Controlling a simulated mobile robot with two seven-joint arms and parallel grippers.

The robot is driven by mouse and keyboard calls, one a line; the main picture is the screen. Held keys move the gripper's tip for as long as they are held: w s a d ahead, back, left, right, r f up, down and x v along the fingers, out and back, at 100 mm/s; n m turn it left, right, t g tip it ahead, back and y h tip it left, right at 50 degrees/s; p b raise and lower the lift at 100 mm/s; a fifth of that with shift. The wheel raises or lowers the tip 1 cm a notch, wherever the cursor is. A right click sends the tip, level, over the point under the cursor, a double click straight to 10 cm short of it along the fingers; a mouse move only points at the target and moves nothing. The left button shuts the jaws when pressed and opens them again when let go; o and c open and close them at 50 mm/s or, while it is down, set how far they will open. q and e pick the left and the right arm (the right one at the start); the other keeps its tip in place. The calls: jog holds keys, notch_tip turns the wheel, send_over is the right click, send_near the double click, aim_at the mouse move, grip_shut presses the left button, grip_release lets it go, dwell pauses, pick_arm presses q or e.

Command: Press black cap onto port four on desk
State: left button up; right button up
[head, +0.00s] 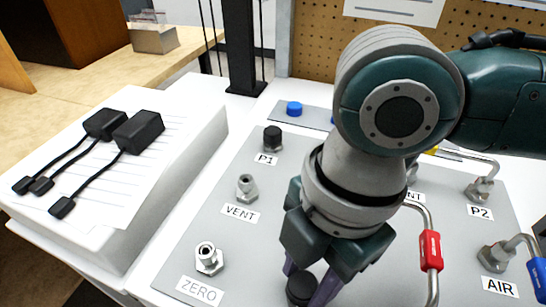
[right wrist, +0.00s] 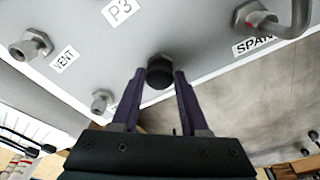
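My right gripper (head: 312,284) points down at the front of the grey panel (head: 226,262) in the head view. Its two purple fingers close on either side of a black cap (head: 300,287). In the right wrist view the black cap (right wrist: 159,77) fills the gap between the fingertips (right wrist: 160,76), with a grey metal ring showing at its panel side. The cap is at or very near the panel; I cannot tell whether it is fully seated. No label for port four is readable. Another black cap (head: 272,138) sits on the port labelled P1. My left gripper is not in view.
Bare metal fittings stand at VENT (head: 246,187) and ZERO (head: 208,258). Bent tubes with red (head: 430,250) and blue (head: 538,276) sleeves rise at the right. A white block (head: 190,140) with black cabled plugs (head: 138,131) lies left. A pegboard (head: 480,50) stands behind.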

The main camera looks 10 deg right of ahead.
jog(key=o, duration=0.5)
jog(key=r+p, duration=0.1)
jog(key=r, duration=0.2)
jog(key=d+r, duration=0.1)
jog(key=r, duration=0.2)
jog(key=r+p, duration=0.1)
jog(key=r, duration=0.3)
jog(key=shift+w+d+p, duration=0.2)
jog(key=shift+w+p, duration=0.05)
jog(key=shift+p, duration=0.1)
